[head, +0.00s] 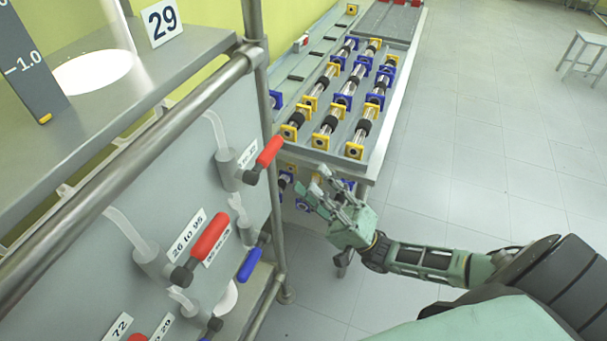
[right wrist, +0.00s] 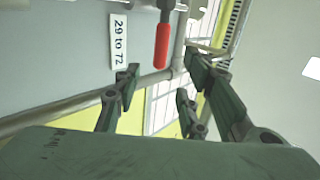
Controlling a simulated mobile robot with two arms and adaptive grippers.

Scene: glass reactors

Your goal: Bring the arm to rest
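My right arm (head: 435,262) comes in from the lower right in the head view, and its green forearm stretches left toward the valve panel. My right gripper (head: 320,188) is open and empty, in front of the rack's near end and right of the panel's red-handled valve. In the right wrist view, its fingers (right wrist: 160,85) are spread with nothing between them. Beyond them are a red valve handle (right wrist: 161,46) and a label reading "29 to 72" (right wrist: 118,41). My left gripper is not in view.
The grey panel (head: 130,215) carries red handles (head: 269,152) and a blue handle (head: 250,265). A metal pipe frame (head: 262,90) edges it. A bench (head: 385,140) holds several glass tubes with yellow and blue ends. The floor (head: 480,150) at right is clear, with a stool (head: 585,42) far off.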

